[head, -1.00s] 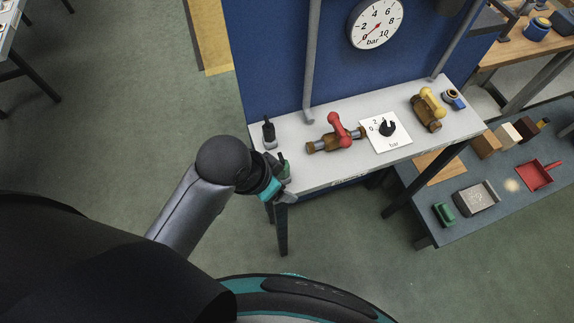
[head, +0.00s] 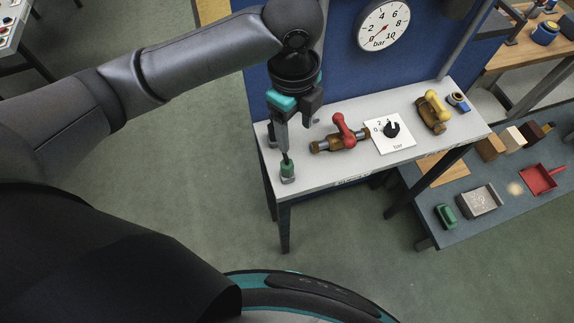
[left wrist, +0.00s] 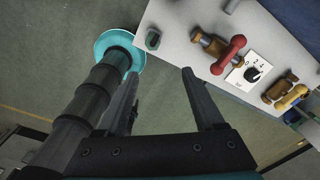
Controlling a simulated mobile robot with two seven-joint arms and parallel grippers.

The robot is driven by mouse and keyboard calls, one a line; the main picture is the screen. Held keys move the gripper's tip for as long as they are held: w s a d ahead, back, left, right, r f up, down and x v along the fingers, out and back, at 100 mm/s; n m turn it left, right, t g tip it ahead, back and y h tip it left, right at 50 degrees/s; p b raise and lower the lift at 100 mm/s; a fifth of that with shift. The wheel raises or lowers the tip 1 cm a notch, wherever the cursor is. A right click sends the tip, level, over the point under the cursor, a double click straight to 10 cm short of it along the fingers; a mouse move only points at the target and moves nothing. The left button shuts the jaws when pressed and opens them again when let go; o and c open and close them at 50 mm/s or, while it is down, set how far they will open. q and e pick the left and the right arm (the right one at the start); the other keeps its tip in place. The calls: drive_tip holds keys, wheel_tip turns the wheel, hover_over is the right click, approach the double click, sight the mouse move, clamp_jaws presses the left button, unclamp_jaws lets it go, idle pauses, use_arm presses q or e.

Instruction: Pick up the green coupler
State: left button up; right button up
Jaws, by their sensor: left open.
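The green coupler (head: 288,170) stands upright near the front left corner of the grey bench top (head: 325,178), with a dark stem on top and a pale base. It also shows in the left wrist view (left wrist: 153,39), near the bench edge. My left gripper (head: 297,128) is above and just behind it in the head view, pointing down. In the left wrist view its two fingers (left wrist: 161,73) are spread with nothing between them, and the coupler lies beyond the tips. A second, dark-topped coupler (head: 271,138) is mostly hidden behind my gripper. My right gripper is not seen.
A red-handled valve (head: 344,133), a white dial plate (head: 390,133) and a yellow-handled valve (head: 434,113) stand to the right on the bench. A blue panel with a gauge (head: 383,25) rises behind. A lower bench (head: 490,222) with several items is at right.

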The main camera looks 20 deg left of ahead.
sight(287, 163)
use_arm(q)
drive_tip(key=shift+m, duration=0.3)
drive_tip(key=f, duration=0.6)
drive_tip(key=a+f+b, duration=0.1)
drive_tip(key=f, duration=0.2)
drive_tip(key=shift+w, duration=0.1)
drive_tip(key=shift+s+a+f+b, duration=0.15)
drive_tip(key=shift+s+f+b, duration=0.05)
drive_tip(key=shift+f, duration=1.2)
drive_tip(key=shift+s+a+f+b, duration=0.1)
drive_tip(key=shift+s+f+b, duration=0.05)
drive_tip(key=shift+f, duration=1.25)
clamp_jaws()
